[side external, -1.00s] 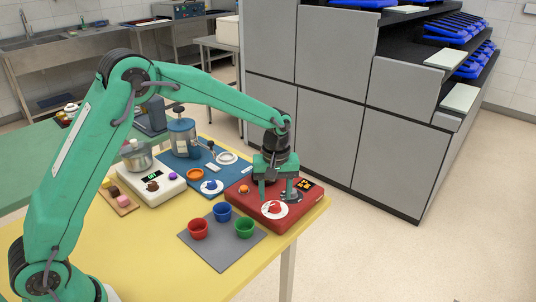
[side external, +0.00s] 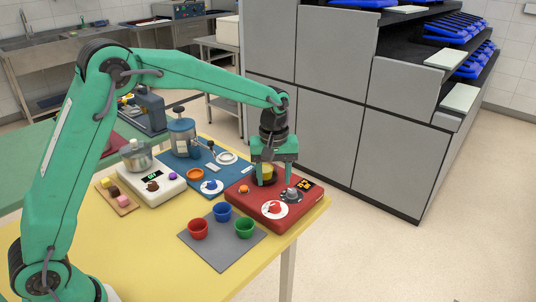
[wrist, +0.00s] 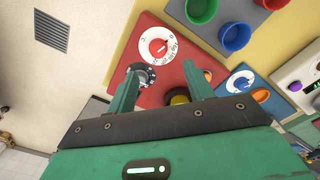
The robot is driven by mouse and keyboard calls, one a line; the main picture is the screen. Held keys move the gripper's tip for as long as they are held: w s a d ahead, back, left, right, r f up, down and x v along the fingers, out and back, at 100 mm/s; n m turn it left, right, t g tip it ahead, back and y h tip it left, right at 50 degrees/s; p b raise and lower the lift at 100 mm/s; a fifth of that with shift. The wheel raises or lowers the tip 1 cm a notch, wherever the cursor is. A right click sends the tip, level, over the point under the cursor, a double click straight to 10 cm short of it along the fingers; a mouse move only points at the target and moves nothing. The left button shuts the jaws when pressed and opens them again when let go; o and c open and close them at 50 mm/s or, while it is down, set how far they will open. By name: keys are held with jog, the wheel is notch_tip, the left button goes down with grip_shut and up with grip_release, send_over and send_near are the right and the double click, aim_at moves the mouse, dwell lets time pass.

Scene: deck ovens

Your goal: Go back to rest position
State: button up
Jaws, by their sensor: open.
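My gripper (side external: 274,180) is open and empty above the red box (side external: 254,207), its fingers apart and pointing down. In the wrist view my gripper (wrist: 160,82) has one finger on each side, with red surface between and beyond them. A grey knob (side external: 291,195) stands on the box beside the right finger; in the wrist view the grey knob (wrist: 139,73) is near the left finger. A yellow round part (side external: 267,172) shows between the fingers and is partly hidden. A white dial with a red knob (side external: 275,209) is at the box's front.
A grey mat (side external: 222,258) with red, blue and green cups lies in front. A blue board (side external: 199,184) with a jar, a white scale-like box (side external: 151,187) and a wooden board (side external: 119,205) stand to the left. A tall grey cabinet (side external: 330,120) rises behind. Air above the box is open.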

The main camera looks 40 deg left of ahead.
jog(key=s+a+r+m+t, duration=0.1)
jog(key=s+a+r+m, duration=0.15)
jog(key=s+r, duration=0.45)
jog(key=s+a+r+m+t, duration=0.2)
jog(key=s+m, duration=0.1)
jog(key=s, duration=0.7)
jog(key=s+a+r+m+t, duration=0.2)
jog(key=s+m, duration=0.1)
jog(key=s, duration=0.8)
jog(key=shift+s+a+r, duration=0.2)
jog(key=shift+a+r, duration=0.15)
jog(key=shift+a, duration=0.05)
jog(key=shift+m, duration=0.25)
